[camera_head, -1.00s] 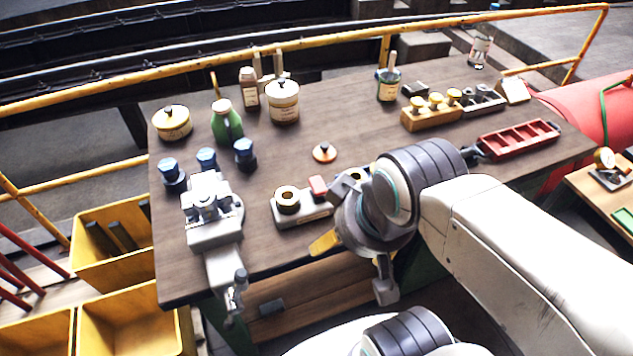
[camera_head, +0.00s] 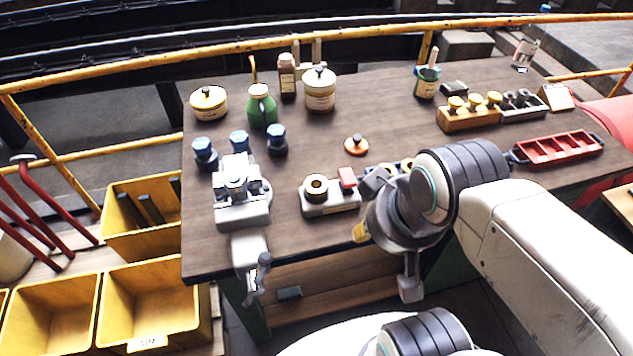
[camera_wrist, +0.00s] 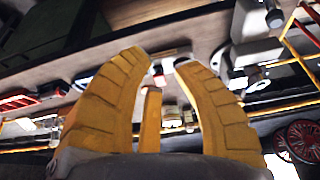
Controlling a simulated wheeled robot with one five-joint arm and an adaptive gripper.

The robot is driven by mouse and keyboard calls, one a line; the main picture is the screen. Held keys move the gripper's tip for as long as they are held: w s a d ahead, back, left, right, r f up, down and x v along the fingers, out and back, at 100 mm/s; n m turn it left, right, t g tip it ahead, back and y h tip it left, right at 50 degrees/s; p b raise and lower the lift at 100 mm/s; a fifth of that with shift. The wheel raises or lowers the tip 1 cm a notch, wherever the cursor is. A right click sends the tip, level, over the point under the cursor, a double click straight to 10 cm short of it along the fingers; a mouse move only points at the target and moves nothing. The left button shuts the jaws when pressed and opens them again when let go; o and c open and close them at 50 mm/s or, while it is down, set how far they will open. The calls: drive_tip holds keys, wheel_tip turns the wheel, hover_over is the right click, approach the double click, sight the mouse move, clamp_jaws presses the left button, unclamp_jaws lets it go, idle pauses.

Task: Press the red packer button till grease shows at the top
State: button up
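The packer (camera_head: 318,208) is a low grey block on the bench's front edge. A brass ring (camera_head: 316,186) sits on its left part and the red button (camera_head: 347,178) stands up at its right. No grease can be made out at the ring's top at this size. In the head view only one yellow finger (camera_head: 360,232) shows, just right of and in front of the packer. My wrist hides the rest, and the finger appears apart from the button.
A grey vise (camera_head: 242,212) stands left of the packer, with several blue-capped pots behind it. An orange-red knobbed lid (camera_head: 356,145) lies behind the packer. A red tray (camera_head: 558,147) is at the right. The bench middle is mostly clear.

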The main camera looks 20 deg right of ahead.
clamp_jaws()
idle(0.8)
drive_tip(key=shift+c, duration=1.9)
unclamp_jaws()
